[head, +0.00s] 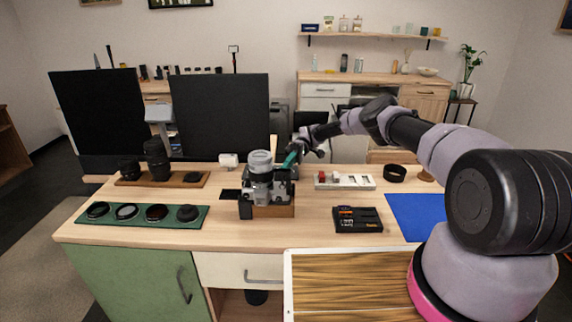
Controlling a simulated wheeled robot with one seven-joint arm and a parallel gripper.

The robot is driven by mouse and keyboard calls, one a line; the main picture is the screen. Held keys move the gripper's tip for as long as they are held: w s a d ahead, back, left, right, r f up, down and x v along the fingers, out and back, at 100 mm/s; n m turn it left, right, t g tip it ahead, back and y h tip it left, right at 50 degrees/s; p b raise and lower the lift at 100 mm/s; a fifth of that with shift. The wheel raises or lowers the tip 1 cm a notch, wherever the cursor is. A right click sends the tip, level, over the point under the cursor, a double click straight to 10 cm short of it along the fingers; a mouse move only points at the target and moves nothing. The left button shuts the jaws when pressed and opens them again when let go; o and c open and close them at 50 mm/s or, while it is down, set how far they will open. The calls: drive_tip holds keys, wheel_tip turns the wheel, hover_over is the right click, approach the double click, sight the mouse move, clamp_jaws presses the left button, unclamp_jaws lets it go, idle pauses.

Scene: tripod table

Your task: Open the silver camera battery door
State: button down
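The silver camera (258,188), with a large lens pointing up, rests on a wooden block (273,211) in the middle of the table (120,222). A small dark part (245,208) hangs at its lower left; I cannot tell whether it is the battery door. My gripper (291,159), with green fingers, reaches in from the right and is close beside the camera's upper right. I cannot tell whether it touches the camera, or whether the fingers are open or shut.
To the left are a green mat (177,217) with several lens rings and a wooden tray (134,182) with lenses. To the right are a white tray (358,186), a black box (357,221), a black ring (394,173) and a blue mat (414,217). Bare tabletop lies in front of the camera.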

drive_tip(key=shift+f+g, duration=0.4)
drive_tip(key=shift+f+m, duration=0.1)
drive_tip(key=shift+m, duration=0.2)
drive_tip(key=c, duration=1)
unclamp_jaws()
drive_tip(key=shift+c, duration=0.2)
